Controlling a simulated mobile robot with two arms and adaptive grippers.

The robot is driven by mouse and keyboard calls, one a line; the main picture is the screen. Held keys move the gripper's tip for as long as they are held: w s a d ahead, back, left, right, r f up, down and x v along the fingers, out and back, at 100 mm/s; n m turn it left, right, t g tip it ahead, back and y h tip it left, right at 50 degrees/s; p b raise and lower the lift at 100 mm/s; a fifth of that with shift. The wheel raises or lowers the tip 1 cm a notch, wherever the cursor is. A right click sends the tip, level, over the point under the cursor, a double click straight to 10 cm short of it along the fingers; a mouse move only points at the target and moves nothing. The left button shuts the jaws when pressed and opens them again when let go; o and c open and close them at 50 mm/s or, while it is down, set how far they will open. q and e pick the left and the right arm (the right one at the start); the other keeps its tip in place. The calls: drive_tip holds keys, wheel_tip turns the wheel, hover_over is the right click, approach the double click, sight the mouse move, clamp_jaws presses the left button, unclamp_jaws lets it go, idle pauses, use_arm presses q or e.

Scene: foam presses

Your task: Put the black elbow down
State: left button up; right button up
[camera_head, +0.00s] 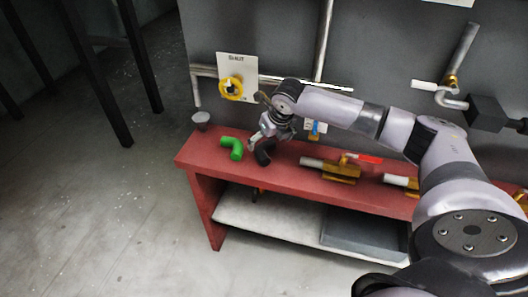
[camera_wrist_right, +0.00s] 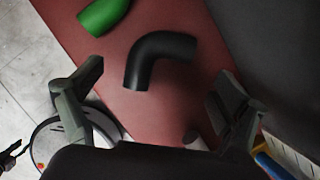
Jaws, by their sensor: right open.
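The black elbow (camera_head: 264,152) rests on the red bench top, to the right of a green elbow (camera_head: 233,148). My right gripper (camera_head: 262,138) is just above the black elbow in the head view. In the right wrist view the black elbow (camera_wrist_right: 160,58) lies ahead of my open right gripper (camera_wrist_right: 160,98), its two fingers spread wide with nothing between them. The green elbow (camera_wrist_right: 103,15) is at the top left there. My left gripper is not in view.
The red bench (camera_head: 200,155) stands against a grey panel with pipes and a yellow valve wheel (camera_head: 231,87). Brass valves (camera_head: 340,172) lie to the right on the bench. A grey tray (camera_head: 362,238) sits on the lower shelf.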

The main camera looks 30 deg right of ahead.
sight(265, 147)
drive_tip(key=x, duration=0.5)
drive_tip(key=shift+w+f, duration=0.1)
drive_tip(key=shift+f, duration=0.25)
drive_tip(key=shift+r, duration=0.1)
drive_tip(key=c, duration=1.4)
drive_tip(key=shift+r, duration=0.15)
drive_tip(key=shift+c, duration=0.8)
